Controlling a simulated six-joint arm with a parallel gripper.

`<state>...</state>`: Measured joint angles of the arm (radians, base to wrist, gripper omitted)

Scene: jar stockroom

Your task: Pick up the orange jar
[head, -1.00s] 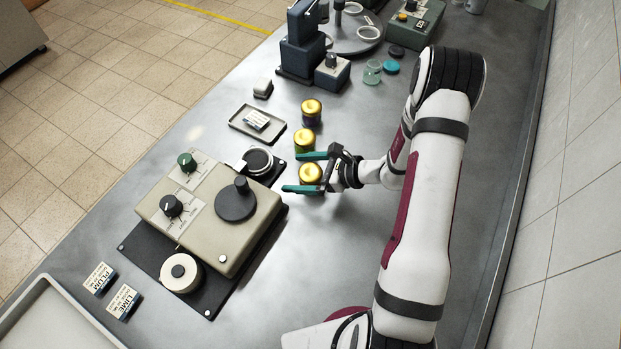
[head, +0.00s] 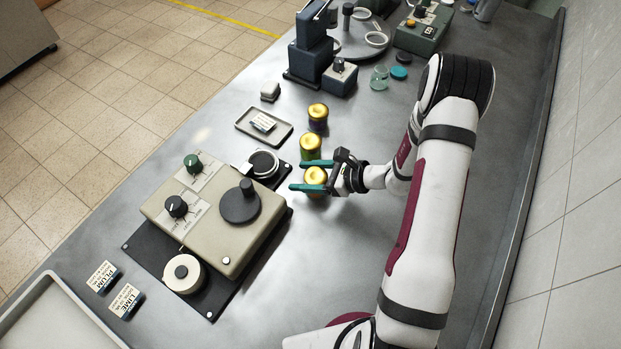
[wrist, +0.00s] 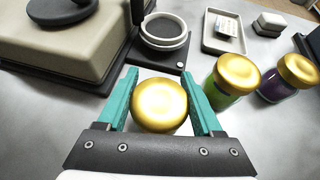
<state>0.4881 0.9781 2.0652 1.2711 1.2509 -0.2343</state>
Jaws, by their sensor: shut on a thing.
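The orange jar stands upright with its gold lid (head: 316,177) showing in the head view, nearest of a row of three gold-lidded jars. Its lid also fills the middle of the wrist view (wrist: 159,105); its body is mostly hidden, with only a sliver of orange below the lid in the head view. My gripper (head: 308,177) has its teal fingers on either side of this jar and is shut on it. I cannot tell whether the jar is clear of the table. A green jar (wrist: 226,92) stands close beside the right finger, and a purple jar (wrist: 284,80) stands beyond it.
A beige control box (head: 215,215) with knobs and a round-plate device (head: 264,163) lie left of the jars. A small grey tray (head: 283,138) holds a label card. Label blocks (head: 124,300) lie at the lower left. Bare table lies below the gripper.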

